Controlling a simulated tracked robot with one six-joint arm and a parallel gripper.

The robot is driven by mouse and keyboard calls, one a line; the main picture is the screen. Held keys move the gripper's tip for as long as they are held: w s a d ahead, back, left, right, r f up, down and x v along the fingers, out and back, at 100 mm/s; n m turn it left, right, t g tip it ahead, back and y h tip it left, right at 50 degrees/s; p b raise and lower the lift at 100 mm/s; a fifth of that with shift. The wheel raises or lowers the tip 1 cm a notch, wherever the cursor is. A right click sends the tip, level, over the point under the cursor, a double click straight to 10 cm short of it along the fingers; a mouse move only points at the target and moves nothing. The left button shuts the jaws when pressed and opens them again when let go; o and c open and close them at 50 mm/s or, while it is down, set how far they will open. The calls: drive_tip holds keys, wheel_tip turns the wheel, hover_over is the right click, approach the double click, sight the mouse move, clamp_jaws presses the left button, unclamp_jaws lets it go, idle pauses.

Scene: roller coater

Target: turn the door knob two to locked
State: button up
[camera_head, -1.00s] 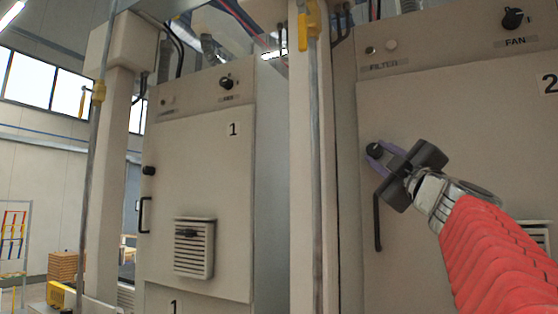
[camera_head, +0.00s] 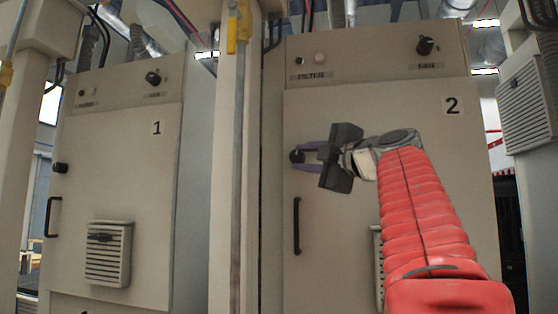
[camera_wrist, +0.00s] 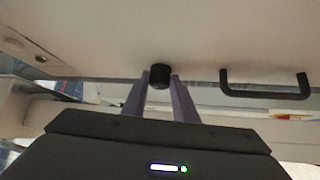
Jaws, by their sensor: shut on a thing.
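The door knob of cabinet two (camera_head: 296,156) is a small black knob at the left edge of the beige cabinet door (camera_head: 400,115) marked 2. In the wrist view the knob (camera_wrist: 160,76) sits between the tips of my two purple fingers. My gripper (camera_head: 303,158) is shut on the knob, coming from the right; it also shows in the wrist view (camera_wrist: 160,84). The fingers hide part of the knob, and I cannot tell its lock position.
A black door handle (camera_head: 297,226) is below the knob. Cabinet 1 (camera_head: 125,165) stands left, beyond a metal pipe (camera_head: 237,150) with a yellow valve handle. A fan knob (camera_head: 425,46) is above the door. A vent box (camera_head: 527,100) is at the right.

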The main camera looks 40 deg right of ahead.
drive_tip(key=shift+n+g+y, duration=0.3)
drive_tip(key=shift+n+g, duration=0.4)
drive_tip(key=shift+n, duration=0.1)
drive_tip(key=shift+r+n+g, duration=0.1)
drive_tip(key=shift+n+g, duration=0.3)
drive_tip(key=o, duration=1.1)
drive_tip(key=shift+c, duration=0.2)
drive_tip(key=shift+r, duration=0.1)
drive_tip(key=shift+s, duration=0.1)
drive_tip(key=shift+s+a, duration=0.1)
drive_tip(key=shift+s, duration=0.5)
drive_tip(key=s+a, duration=0.1)
drive_tip(key=s, duration=1.1)
drive_tip(key=shift+s+a, duration=0.15)
drive_tip(key=shift+a, duration=0.15)
